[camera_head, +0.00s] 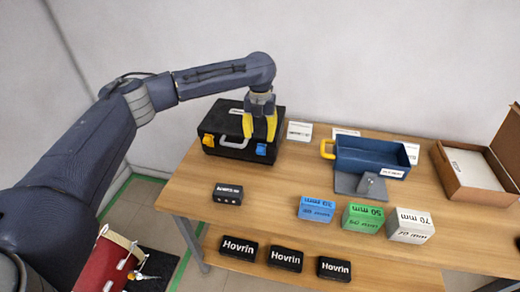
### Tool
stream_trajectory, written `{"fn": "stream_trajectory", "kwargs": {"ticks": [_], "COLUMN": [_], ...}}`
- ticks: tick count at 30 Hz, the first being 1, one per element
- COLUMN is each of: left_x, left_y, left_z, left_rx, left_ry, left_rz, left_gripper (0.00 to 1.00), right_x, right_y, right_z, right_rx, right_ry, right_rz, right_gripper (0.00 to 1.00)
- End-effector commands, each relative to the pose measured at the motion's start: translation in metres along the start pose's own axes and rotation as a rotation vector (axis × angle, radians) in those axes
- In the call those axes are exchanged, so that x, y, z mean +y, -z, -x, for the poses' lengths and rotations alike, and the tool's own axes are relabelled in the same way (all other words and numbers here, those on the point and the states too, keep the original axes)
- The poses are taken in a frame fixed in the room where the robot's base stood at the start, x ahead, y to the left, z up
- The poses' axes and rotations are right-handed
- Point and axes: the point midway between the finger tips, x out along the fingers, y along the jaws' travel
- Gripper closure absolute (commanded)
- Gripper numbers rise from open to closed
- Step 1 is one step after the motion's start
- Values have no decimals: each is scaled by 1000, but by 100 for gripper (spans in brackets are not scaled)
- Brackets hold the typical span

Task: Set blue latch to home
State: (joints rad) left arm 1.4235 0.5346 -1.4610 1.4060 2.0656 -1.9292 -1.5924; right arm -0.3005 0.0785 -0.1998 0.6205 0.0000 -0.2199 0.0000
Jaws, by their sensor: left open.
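A black case (225,122) stands at the back left of the wooden table. My left gripper (259,135) is open, with yellow fingers pointing down at the right part of the case, just above the blue latch in the picture. I cannot tell whether the fingers touch the case. My right gripper is not in view.
A blue holder (370,155) with a yellow handle and a cardboard box (470,185) stand to the right. Blue (317,209), green (362,217) and white (410,226) blocks line the front. A small black box (228,193) sits front left. The table between is clear.

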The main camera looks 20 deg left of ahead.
Motion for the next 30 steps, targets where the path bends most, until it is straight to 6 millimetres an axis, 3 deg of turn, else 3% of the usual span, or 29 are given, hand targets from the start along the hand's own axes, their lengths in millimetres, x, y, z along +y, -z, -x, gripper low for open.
{"fn": "stream_trajectory", "kwargs": {"ticks": [6, 12, 19, 30], "left_x": [0, 0, 0, 0], "left_y": [1, 0, 0, 0], "left_z": [-38, -61, -74, -76], "left_rx": [3, 1, 1, 0], "left_ry": [0, 0, 0, 0], "left_rz": [0, 0, -1, -1], "left_gripper": [53, 53, 53, 53], "right_x": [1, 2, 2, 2], "right_y": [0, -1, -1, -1], "right_z": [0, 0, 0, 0], "right_rx": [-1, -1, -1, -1], "right_ry": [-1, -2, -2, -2], "right_rz": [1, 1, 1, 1], "right_gripper": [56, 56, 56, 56]}}
